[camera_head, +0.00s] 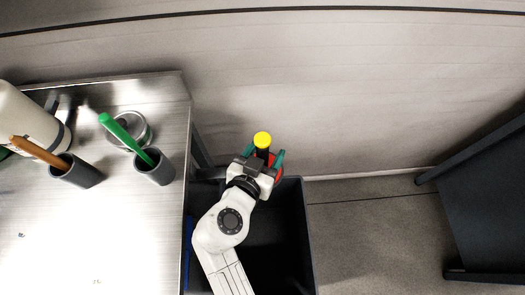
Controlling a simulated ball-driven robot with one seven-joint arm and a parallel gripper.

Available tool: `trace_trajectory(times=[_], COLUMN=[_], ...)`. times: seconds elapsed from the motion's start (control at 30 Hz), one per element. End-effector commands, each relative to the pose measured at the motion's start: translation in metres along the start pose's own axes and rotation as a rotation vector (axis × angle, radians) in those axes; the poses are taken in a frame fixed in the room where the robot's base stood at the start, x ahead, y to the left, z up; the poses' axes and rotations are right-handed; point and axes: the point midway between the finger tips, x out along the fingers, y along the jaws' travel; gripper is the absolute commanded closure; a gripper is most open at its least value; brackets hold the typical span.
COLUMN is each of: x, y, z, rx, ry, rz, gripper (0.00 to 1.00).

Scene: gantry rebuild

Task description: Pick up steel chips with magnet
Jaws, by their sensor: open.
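My gripper (264,154) is at the centre of the view, above the far end of a dark bin. Its teal fingers are open, one on each side of a black stick with a round yellow top (263,140). This may be the magnet; I cannot tell whether the fingers touch it. A red-orange thing (279,168) shows partly beside the right finger, and the rest is hidden. Small dark specks, perhaps steel chips, lie on the steel table at its left (21,235) and near its front (97,281).
The steel table (140,235) carries two grey cups (155,169) (78,172) with a green and a brown handle, a round tin (132,126) and a white bottle (27,117). The dark bin (309,235) stands right of the table. Floor (375,235) is clear farther right, before a dark frame (490,205).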

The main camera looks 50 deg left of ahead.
Motion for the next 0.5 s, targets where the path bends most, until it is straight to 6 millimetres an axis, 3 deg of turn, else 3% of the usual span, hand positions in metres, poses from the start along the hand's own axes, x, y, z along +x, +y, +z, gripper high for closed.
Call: trace_trajectory(times=[0.07, 0.5], x=[-0.0002, -0.0004], y=[0.0001, 0.0001], z=[-0.0001, -0.0001], rx=[0.0, 0.0], ry=[0.0, 0.0], rz=[0.0, 0.0], gripper=[0.42, 0.84])
